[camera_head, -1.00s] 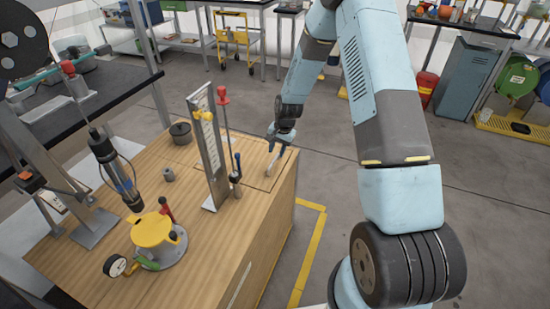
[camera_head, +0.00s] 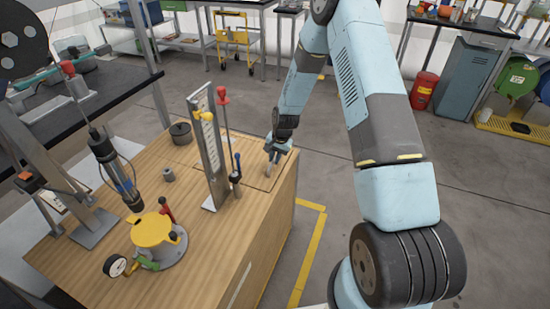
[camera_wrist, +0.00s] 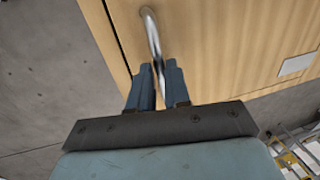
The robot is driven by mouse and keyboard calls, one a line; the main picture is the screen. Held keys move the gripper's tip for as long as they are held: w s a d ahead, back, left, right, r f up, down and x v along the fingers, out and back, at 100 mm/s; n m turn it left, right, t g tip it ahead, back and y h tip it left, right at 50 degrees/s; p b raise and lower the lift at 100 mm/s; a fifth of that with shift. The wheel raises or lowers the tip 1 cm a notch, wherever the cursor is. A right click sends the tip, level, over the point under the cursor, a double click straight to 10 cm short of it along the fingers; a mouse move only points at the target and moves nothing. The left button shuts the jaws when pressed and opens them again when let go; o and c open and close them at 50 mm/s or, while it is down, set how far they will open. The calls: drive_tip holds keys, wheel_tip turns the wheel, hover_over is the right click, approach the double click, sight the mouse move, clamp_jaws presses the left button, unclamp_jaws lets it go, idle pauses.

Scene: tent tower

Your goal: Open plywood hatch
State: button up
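The plywood hatch (camera_head: 258,181) is a thin-outlined panel lying flush in the right end of the wooden bench top. Its curved metal handle (camera_wrist: 151,30) stands up from the wood in the wrist view. My gripper (camera_wrist: 159,67) has its two blue-grey fingers on either side of the handle, with only a narrow gap between them, and looks shut on it. In the head view my gripper (camera_head: 273,154) is low over the hatch and hides part of the handle.
A metal upright (camera_head: 212,150) and a red-knobbed rod (camera_head: 224,110) stand left of the hatch. A yellow-topped device (camera_head: 153,230) and a dark pot (camera_head: 181,132) are on the bench. The floor (camera_head: 345,180) right of the bench is clear.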

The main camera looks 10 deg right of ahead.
clamp_jaws()
idle(0.3)
